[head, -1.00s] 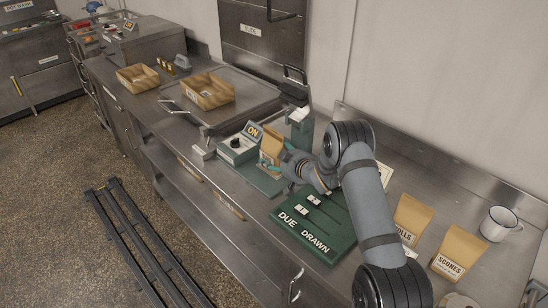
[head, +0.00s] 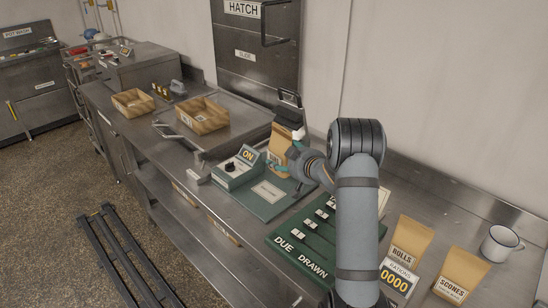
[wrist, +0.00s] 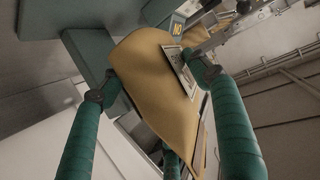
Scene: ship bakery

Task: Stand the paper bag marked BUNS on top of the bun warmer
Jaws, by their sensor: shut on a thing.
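My gripper (head: 294,166) is shut on a tan paper bag (head: 280,143), taken to be the BUNS bag. It is held roughly upright above the back of a green plate (head: 268,200). No thing is legibly marked as the bun warmer; a steel box (head: 140,68) with a small sign on top stands at the counter's far left end.
A control box (head: 238,170) with an ON sign adjoins the plate. Wooden trays (head: 203,118) and (head: 133,103) stand farther left. A green DUE DRAWN board (head: 300,245), ROLLS bag (head: 408,243), SCONES bag (head: 458,275) and white mug (head: 500,243) are at the right.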

